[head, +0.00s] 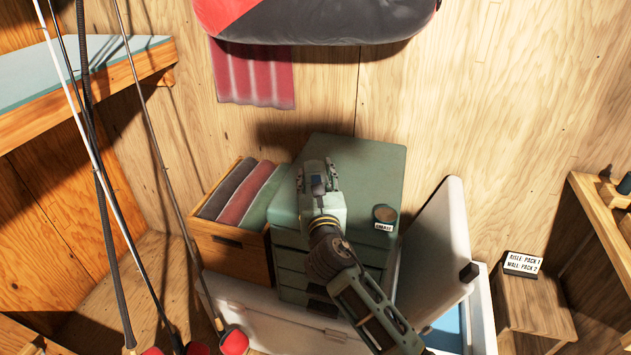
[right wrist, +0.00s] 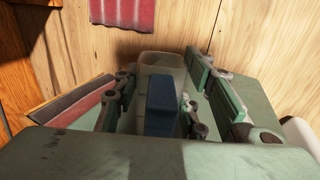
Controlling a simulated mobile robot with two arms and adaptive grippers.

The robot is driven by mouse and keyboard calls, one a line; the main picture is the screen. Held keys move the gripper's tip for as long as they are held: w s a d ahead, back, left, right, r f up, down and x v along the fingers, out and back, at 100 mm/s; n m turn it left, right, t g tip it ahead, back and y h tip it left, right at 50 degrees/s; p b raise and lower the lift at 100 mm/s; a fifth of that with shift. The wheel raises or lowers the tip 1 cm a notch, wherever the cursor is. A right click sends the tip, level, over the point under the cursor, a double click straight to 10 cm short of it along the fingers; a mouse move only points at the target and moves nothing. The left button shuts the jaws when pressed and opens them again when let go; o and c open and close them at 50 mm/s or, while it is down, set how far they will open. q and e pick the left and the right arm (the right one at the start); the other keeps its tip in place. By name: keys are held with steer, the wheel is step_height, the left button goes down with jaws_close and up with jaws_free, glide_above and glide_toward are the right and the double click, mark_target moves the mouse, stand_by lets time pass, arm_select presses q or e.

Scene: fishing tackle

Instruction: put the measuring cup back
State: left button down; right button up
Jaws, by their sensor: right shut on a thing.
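My right gripper (head: 317,172) is above the top of the green drawer cabinet (head: 345,155), with its fingers pointing toward the back wall. In the right wrist view its two fingers (right wrist: 165,92) stand on either side of a pale, greyish cup-like thing (right wrist: 162,62), which looks like the measuring cup. The gripper is shut on it. Its lower part is hidden behind a dark blue block of my gripper. I cannot tell whether the cup touches the cabinet top. My left gripper is not in view.
A labelled round tin (head: 385,214) stands on the cabinet's right edge. A wooden box of rolled cloths (head: 222,240) is at left. A white cooler with a raised lid (head: 440,245) is at right. Fishing rods (head: 110,200) stand at left. A red and grey bag (head: 320,20) hangs above.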

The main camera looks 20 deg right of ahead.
steer(key=shift+f, duration=0.15)
steer(key=o, duration=1.4)
